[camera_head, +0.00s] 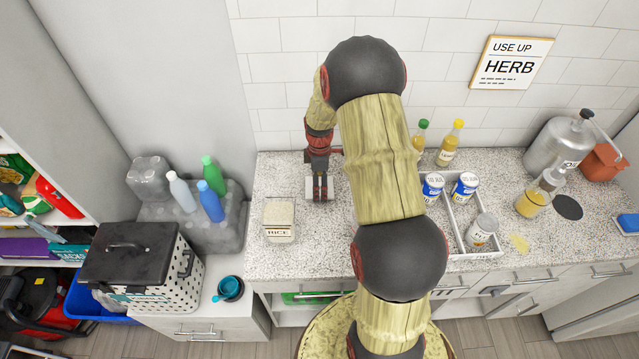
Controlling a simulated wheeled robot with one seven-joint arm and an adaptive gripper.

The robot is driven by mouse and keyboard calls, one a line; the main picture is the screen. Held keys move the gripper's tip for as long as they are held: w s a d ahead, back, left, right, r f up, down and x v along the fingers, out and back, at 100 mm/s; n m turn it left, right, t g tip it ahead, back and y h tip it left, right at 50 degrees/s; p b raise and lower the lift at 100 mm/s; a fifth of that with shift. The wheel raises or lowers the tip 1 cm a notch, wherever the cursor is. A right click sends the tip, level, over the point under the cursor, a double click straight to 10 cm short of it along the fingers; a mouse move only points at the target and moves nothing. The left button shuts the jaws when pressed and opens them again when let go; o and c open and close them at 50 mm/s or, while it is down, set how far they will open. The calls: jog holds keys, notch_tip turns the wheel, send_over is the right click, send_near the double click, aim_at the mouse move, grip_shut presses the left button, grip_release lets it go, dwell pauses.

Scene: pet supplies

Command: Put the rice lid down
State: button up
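The rice container (279,233), a clear box labelled RICE with pale contents, stands upright on the left of the speckled counter. Its top looks open. My gripper (319,190) points down, just right of and behind the container. Its two dark fingers are close together on a small pale lid (329,190), which shows on both sides of them. The lid is apart from the container. I cannot tell whether it touches the counter. The grip point itself is small and partly hidden by the fingers.
The counter (300,260) is bare around the container. My arm hides its middle. A white tray (462,243) with cans stands right of the arm, with two bottles (451,146) behind. A black-lidded basket (150,270) and a bottle crate (228,228) stand at left.

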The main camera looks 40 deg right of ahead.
jog(key=o, duration=0.4)
jog(key=s+a+r+m+t+p, duration=0.1)
jog(key=a+r, duration=0.3)
jog(key=r, duration=0.7)
jog(key=s+a+r+m+p, duration=0.1)
jog(key=a+r, duration=0.3)
jog(key=r, duration=0.8)
jog(key=s+a+r+m+t, duration=0.2)
jog(key=s+a+r+m, duration=0.2)
jog(key=s+a+r, duration=0.2)
jog(key=s+a+r+m+t, duration=0.2)
jog(key=s+a+r+m, duration=0.2)
jog(key=s+a, duration=0.6)
jog(key=s+r, duration=0.1)
jog(key=s, duration=0.2)
jog(key=shift+s+a+r+m+t, duration=0.3)
jog(key=shift+s+a+r, duration=0.1)
